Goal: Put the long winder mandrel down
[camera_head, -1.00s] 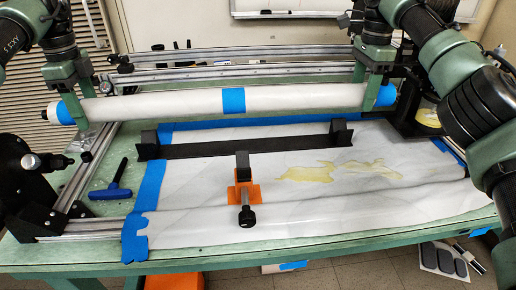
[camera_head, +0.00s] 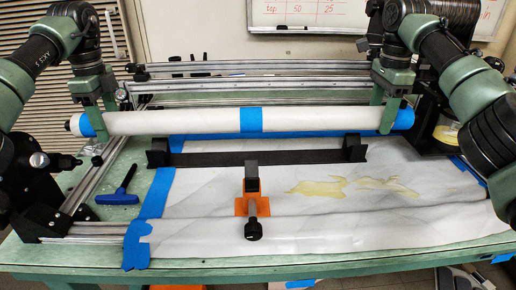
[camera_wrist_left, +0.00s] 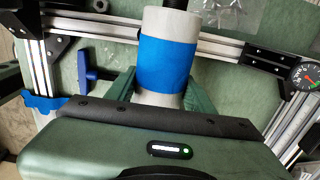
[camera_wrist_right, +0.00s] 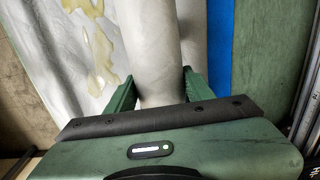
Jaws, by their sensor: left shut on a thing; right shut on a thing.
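The long winder mandrel (camera_head: 315,121) is a long white tube with blue tape at its middle and ends. It is held level across the table, left to right, above and behind a black stand (camera_head: 255,158) with an upright at each end. My left gripper (camera_head: 99,120) is shut on the mandrel near its left end; the left wrist view shows blue tape on the mandrel (camera_wrist_left: 166,62) just beyond the fingers. My right gripper (camera_head: 387,115) is shut on it near its right end. The right wrist view shows the white tube (camera_wrist_right: 153,50) between the fingers.
A white sheet (camera_head: 300,225) with yellowish patches and blue taped edges covers much of the table. An orange-based clamp (camera_head: 252,207) stands in front of the stand. Metal rails (camera_head: 240,66) run behind, and black machinery (camera_head: 35,200) stands at left.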

